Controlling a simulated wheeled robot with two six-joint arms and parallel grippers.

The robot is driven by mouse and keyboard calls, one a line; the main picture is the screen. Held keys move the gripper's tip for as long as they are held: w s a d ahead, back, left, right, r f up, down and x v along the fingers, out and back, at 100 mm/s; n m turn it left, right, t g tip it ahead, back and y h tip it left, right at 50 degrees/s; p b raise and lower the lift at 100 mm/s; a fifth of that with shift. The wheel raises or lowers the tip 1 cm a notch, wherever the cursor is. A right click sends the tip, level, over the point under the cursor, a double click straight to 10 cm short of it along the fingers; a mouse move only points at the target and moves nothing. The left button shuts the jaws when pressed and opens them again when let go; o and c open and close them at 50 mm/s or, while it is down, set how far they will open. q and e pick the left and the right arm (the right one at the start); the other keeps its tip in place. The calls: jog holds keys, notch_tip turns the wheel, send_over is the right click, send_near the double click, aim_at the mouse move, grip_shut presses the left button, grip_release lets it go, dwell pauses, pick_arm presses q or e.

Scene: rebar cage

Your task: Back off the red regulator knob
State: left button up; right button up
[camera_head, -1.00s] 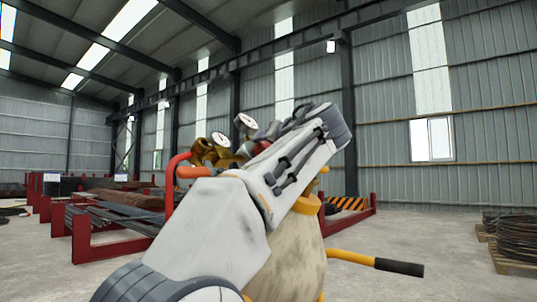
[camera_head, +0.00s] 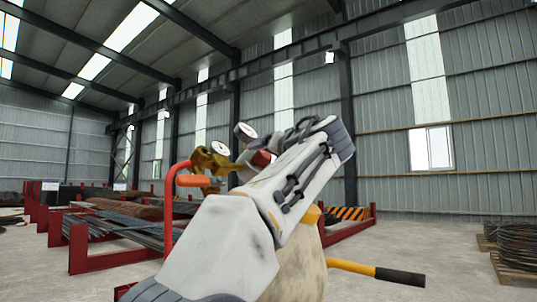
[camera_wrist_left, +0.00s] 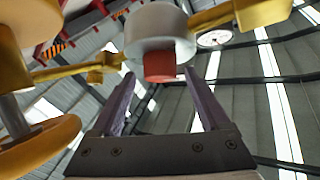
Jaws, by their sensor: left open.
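The red regulator knob (camera_wrist_left: 160,67) sits on the end of a pale grey round body (camera_wrist_left: 156,30) in the left wrist view. My left gripper (camera_wrist_left: 160,84) is open, with one finger on each side of the knob and a visible gap on both sides. In the head view, a red part (camera_head: 262,158) shows beside my left forearm, close to the brass regulator (camera_head: 208,163) and its two dial gauges (camera_head: 220,147). My forearm hides the left fingertips there. My right gripper is in neither view.
Brass pipes run to both sides of the knob, and a gauge (camera_wrist_left: 213,38) is at upper right in the wrist view. A yellow handle with a black grip (camera_head: 400,277) sticks out right. Red racks (camera_head: 78,250) stand behind.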

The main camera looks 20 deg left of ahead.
pick_arm(q)
jog(key=shift+s, duration=0.1)
jog(key=b+v, duration=0.1)
jog(key=v, duration=0.9)
jog(key=shift+d, duration=0.15)
jog(key=shift+s, duration=0.1)
